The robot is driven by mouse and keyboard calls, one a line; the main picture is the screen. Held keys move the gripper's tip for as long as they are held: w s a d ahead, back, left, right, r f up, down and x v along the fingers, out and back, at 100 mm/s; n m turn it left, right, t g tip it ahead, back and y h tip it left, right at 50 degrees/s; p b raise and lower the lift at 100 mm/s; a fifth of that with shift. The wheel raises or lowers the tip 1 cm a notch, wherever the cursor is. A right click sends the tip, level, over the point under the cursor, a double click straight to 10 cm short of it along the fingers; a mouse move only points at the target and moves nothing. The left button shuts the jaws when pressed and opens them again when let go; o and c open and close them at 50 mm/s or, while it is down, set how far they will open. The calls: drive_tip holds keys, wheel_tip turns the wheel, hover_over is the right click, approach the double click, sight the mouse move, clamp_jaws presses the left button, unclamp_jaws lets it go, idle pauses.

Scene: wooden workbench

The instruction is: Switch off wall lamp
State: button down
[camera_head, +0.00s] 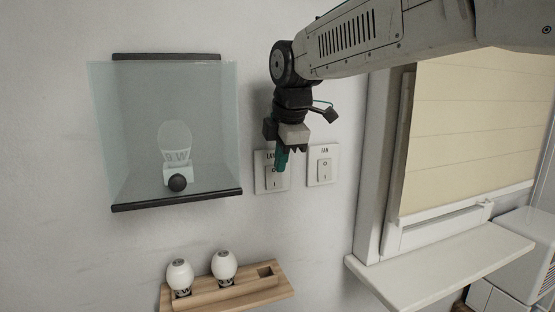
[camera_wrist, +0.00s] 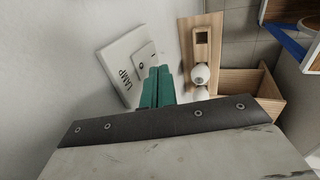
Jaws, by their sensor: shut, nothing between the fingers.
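The wall lamp (camera_head: 176,145) is a bulb in a socket behind a clear glass cover (camera_head: 120,110) on the left of the wall; the bulb looks unlit. The white lamp switch (camera_head: 264,184) is on the wall right of it, marked O and I, and it also shows in the wrist view (camera_wrist: 128,68), labelled LAMP. My gripper (camera_head: 281,160) has green fingers, shut and empty, right in front of the lamp switch and covering part of its plate and label. In the wrist view the fingertips (camera_wrist: 158,78) lie close beside the rocker. I cannot tell whether they touch it.
A similar fan switch (camera_head: 323,166) sits just right of the lamp switch. Below, a wooden holder (camera_head: 240,292) carries two white bulbs (camera_head: 180,274) and an empty slot. A window with a blind (camera_head: 470,130) and a sill (camera_head: 440,265) are at the right.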

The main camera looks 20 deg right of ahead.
drive_tip(key=v, duration=1)
drive_tip(key=shift+d+r, duration=0.15)
drive_tip(key=shift+r, duration=0.25)
drive_tip(key=shift+w, duration=0.1)
drive_tip(key=s+d+f+m+g, duration=0.1)
drive_tip(key=s+d+f+m, duration=0.2)
drive_tip(key=s+f+m, duration=0.6)
drive_tip(key=s+d+f+m+g, duration=0.2)
drive_tip(key=s+f+m, duration=0.7)
drive_tip(key=s+f, duration=0.6)
drive_tip(key=s+d, duration=0.1)
drive_tip(key=s, duration=0.1)
drive_tip(key=shift+s+f+m, duration=0.2)
drive_tip(key=shift+s+m, duration=0.15)
drive_tip(key=shift+m, duration=0.05)
